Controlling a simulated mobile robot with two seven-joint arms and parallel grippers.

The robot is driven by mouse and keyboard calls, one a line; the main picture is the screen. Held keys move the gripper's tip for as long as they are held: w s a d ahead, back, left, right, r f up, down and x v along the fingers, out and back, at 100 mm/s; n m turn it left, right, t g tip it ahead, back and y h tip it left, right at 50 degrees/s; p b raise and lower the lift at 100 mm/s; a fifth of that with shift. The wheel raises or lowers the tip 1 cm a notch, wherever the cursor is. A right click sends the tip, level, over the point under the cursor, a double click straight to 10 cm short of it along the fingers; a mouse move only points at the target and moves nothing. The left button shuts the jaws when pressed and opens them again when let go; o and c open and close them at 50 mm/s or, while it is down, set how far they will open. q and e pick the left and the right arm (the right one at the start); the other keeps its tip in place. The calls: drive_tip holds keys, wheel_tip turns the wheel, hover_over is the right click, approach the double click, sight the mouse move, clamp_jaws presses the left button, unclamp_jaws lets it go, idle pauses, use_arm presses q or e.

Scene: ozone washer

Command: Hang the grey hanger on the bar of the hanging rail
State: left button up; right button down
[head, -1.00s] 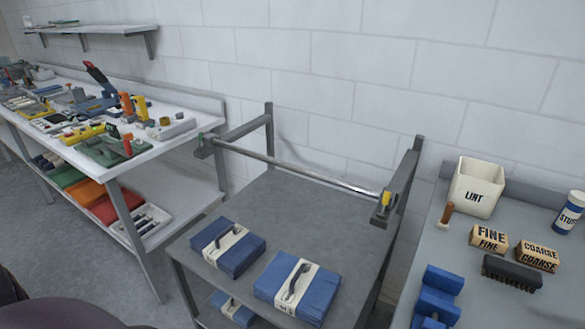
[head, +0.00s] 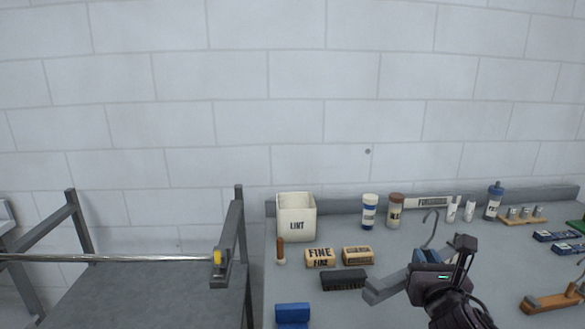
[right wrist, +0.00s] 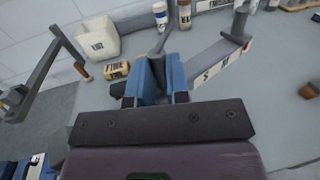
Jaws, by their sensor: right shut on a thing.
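My right gripper (head: 428,257) is shut on the grey hanger (head: 384,291) and holds it over the right-hand table. The hanger's thin metal hook (head: 431,226) points up above the fingers. In the right wrist view the blue fingers (right wrist: 160,80) pinch the hanger near its hook, and a grey hanger arm (right wrist: 205,66) with a lettered label reaches right. The hanging rail's silver bar (head: 110,259) is at the left in the head view, with a yellow piece at its right end, well apart from the hanger. My left gripper is out of view.
The table holds a LINT bin (head: 296,217), FINE block (head: 320,257), dark brush (head: 344,280), several bottles and an orange-brown hanger (head: 551,303). The rail frame's upright post (head: 240,220) stands between bar and table. The wall behind is bare.

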drive_tip(key=s+a+f+n+y, duration=0.1)
drive_tip(key=s+a+f, duration=0.3)
drive_tip(key=s+f, duration=0.4)
wheel_tip(320, 180, down, 2)
drive_tip(key=shift+a+f+y, duration=0.15)
drive_tip(key=shift+f+y, duration=0.05)
drive_tip(key=shift+y, duration=0.2)
drive_tip(key=shift+w+r, duration=0.1)
